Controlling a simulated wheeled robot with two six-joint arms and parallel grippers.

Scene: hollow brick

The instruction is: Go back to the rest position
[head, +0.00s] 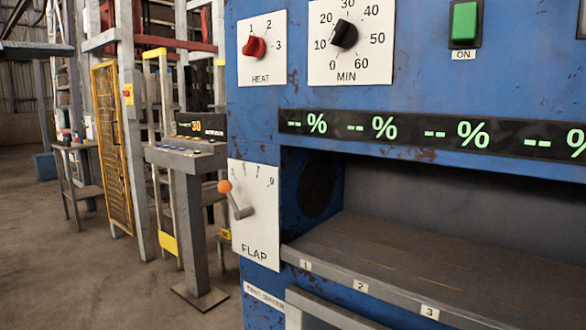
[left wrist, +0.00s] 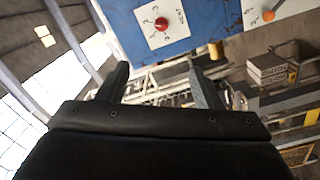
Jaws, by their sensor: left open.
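My left gripper (left wrist: 158,88) shows in the left wrist view, its two fingers apart with nothing between them. It points toward the blue machine, apart from it. In that view the red heat knob (left wrist: 161,24) on its white plate lies beyond the fingers, and the orange flap lever tip (left wrist: 268,16) is at the upper right. Neither gripper shows in the head view. There the blue machine (head: 262,120) fills the right side, with the red heat knob (head: 254,47), the black minute knob (head: 343,34), the green ON button (head: 464,21) and the flap lever (head: 236,201).
The machine's open bay has a numbered shelf (head: 420,262) at the lower right. A grey pedestal with a control panel (head: 187,148) stands left of the machine. A yellow mesh gate (head: 112,150) and a small table (head: 75,150) are farther left. The floor (head: 80,270) at the lower left is clear.

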